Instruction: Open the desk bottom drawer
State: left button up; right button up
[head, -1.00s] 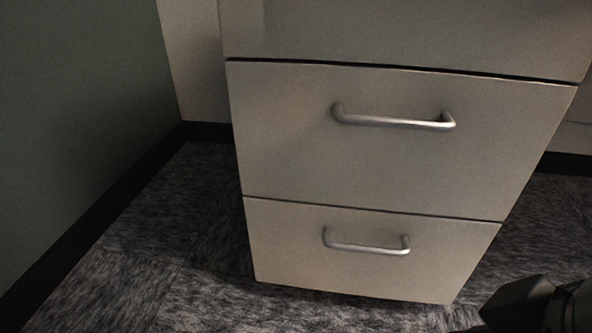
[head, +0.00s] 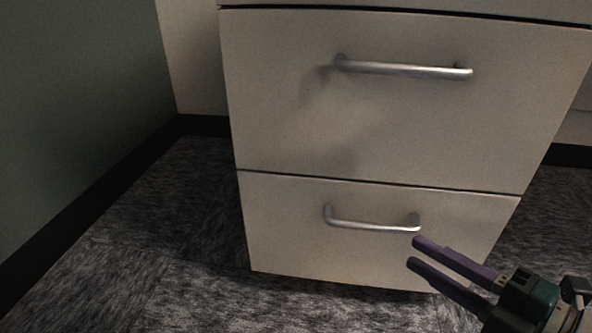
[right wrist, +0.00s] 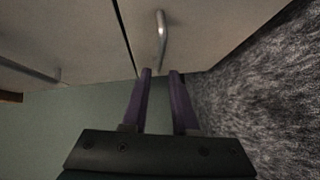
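The desk's bottom drawer (head: 300,245) is closed, its front flush with the drawer above. Its silver bar handle (head: 370,225) runs nearly level; it also shows in the right wrist view (right wrist: 161,35), ahead of the fingertips. My right gripper (head: 414,251) has purple fingers, parted with a gap between them and nothing in it. In the right wrist view the gripper (right wrist: 160,74) is apart from the handle. My left gripper is not in view.
The closed drawer above (head: 380,120) has its own silver handle (head: 405,70). A dark green wall (head: 80,90) with a black baseboard stands at the left. Grey carpet (head: 190,285) in front of the drawers is clear.

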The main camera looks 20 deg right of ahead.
aim_at(377, 229)
jog(key=b+x, duration=0.4)
jog(key=x, duration=0.4)
jog(key=shift+w+a+f, duration=0.1)
jog(key=shift+w+f, duration=0.1)
jog(key=shift+w, duration=0.45)
jog(key=shift+a, duration=0.1)
jog(key=shift+c, duration=0.3)
grip_shut()
